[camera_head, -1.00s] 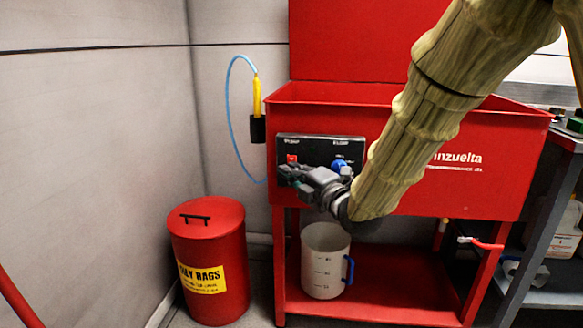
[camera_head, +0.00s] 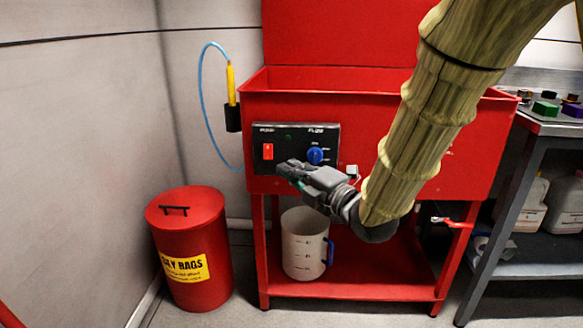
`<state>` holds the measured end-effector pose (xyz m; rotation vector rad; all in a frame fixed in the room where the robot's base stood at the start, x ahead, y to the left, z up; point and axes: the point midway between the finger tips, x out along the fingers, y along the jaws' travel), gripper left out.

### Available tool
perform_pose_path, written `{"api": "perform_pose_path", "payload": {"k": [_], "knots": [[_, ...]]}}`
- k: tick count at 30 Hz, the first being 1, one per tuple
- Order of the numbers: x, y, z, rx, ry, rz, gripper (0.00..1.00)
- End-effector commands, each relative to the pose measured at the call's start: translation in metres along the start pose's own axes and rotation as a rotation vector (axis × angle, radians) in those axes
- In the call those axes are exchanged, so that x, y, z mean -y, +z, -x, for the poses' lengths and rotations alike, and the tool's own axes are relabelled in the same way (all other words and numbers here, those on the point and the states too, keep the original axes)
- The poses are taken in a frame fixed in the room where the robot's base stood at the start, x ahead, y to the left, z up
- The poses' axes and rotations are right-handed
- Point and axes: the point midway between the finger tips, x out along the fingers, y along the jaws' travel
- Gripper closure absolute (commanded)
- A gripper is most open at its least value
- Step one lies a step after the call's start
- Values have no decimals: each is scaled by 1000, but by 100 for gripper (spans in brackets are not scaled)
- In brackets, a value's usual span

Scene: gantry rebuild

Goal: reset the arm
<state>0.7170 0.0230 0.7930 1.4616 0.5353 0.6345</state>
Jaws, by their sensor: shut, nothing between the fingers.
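My gripper (camera_head: 284,168) is shut and empty at the end of my tan-sleeved arm. A red switch (camera_head: 268,152) and a blue knob (camera_head: 315,155) on the panel both show clear of the gripper. I cannot tell how far the fingertips are from the washer's front. My arm comes in from the upper right and hides part of the washer's front and its lettering.
A white measuring jug (camera_head: 303,250) with a blue handle stands on the washer's lower shelf. A red oily rags bin (camera_head: 188,235) stands at the left. A yellow brush (camera_head: 231,84) with a blue hose hangs at the left. A grey workbench (camera_head: 535,125) with bottles underneath stands at the right.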

Motion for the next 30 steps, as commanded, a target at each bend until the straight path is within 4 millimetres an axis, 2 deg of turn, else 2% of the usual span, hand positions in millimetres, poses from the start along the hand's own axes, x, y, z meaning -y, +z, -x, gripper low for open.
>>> {"api": "perform_pose_path", "payload": {"k": [2, 5, 8, 14, 18, 23, 30], "knots": [[7, 2, 1, 7, -11, -18, 100], [32, 8, 6, 33, -51, -87, 100], [74, 17, 16, 84, -119, -211, 100], [176, 32, 53, 232, -276, -511, 100], [246, 33, 88, 354, -380, -715, 100], [320, 27, 136, 513, -487, -937, 100], [418, 3, 223, 795, -628, -1243, 100]]}}
